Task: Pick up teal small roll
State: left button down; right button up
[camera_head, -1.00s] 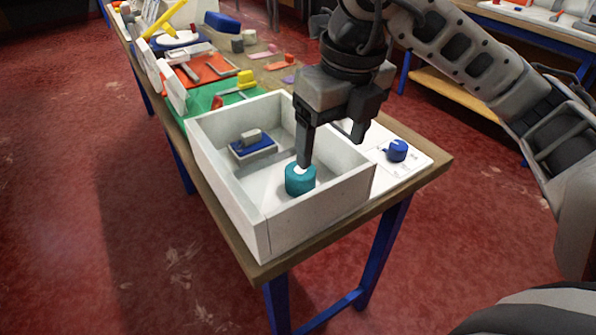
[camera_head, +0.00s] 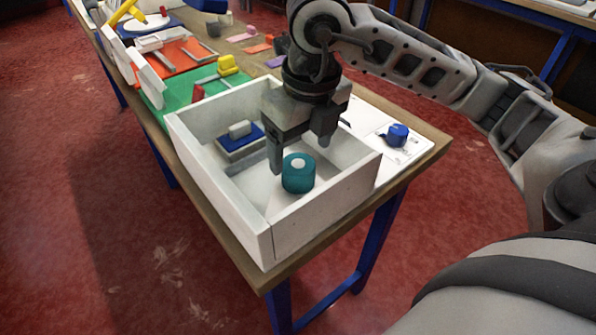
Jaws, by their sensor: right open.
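The teal small roll (camera_head: 298,178), a short upright cylinder with a pale centre on top, stands inside the white open box (camera_head: 325,208) near its front wall. My right gripper (camera_head: 299,158) is open and points down over the box. One finger is at the left of the roll and slightly behind it, the other is behind it to the right. I cannot tell whether a finger touches the roll. The roll's front and top show clearly. My left gripper is not in view.
A blue and white block (camera_head: 240,139) lies in the back left of the box. A blue roll (camera_head: 397,134) sits on a white sheet (camera_head: 420,150) right of the box. Green (camera_head: 215,105) and red mats with tools lie beyond. The table's front edge is close to the box.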

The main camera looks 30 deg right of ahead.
aim_at(299, 164)
jog(key=f, duration=0.5)
jog(key=shift+w+a, duration=0.1)
jog(key=shift+w, duration=0.25)
jog(key=shift+r, duration=0.1)
jog(key=c, duration=1.1)
jog(key=shift+o, duration=0.2)
